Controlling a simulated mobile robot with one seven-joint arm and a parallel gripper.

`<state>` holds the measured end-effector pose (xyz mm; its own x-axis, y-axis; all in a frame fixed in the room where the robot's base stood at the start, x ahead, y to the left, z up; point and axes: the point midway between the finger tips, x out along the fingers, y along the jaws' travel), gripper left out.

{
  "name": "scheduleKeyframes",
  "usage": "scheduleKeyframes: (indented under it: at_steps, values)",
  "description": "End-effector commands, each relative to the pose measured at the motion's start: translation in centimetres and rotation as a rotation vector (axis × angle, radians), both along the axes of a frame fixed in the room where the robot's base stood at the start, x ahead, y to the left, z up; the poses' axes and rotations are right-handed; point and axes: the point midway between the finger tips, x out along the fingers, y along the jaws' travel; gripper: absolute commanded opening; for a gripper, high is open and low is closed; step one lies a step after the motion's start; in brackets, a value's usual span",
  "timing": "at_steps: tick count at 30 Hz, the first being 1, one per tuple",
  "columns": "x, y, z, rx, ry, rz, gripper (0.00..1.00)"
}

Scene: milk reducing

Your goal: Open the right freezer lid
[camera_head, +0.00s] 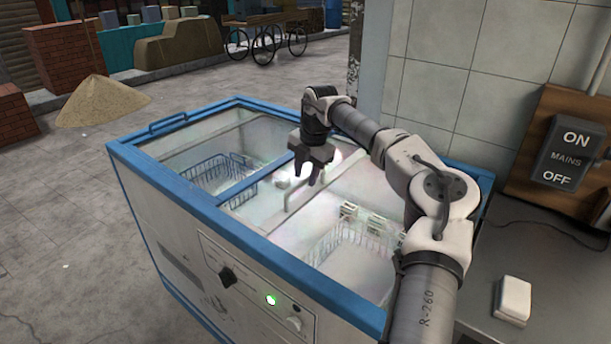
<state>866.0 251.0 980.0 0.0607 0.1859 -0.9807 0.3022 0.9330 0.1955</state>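The chest freezer has a blue frame (250,248) and two glass lids on top. The right freezer lid (350,185) appears shut, with wire baskets visible below its glass. A pale bar handle (290,201) stands near the left side of this lid. The left lid (200,150) also appears shut and has a blue handle (168,123) at its outer edge. My gripper (307,180) points down at the pale handle with its dark fingers apart. It looks empty. I cannot tell whether the fingers touch the handle or straddle it.
A tiled wall (470,80) rises behind the freezer. On the right are a mains switch box (566,152) on a wooden board and a counter (530,250) with a small white block (513,299). A green light (271,300) glows on the freezer's front. Paving lies open at left.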

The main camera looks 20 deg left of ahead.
Motion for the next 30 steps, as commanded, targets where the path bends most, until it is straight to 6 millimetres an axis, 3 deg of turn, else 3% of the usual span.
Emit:
scheduleKeyframes:
  at_steps: [16,22,30]
  values:
    - [-0.6,-2.0,10.9,0.001,-0.002,-0.002,0.35]
    - [-0.8,-2.4,12.5,0.001,-0.001,0.000,0.35]
    - [-0.8,-2.4,12.7,0.000,0.000,0.000,0.35]
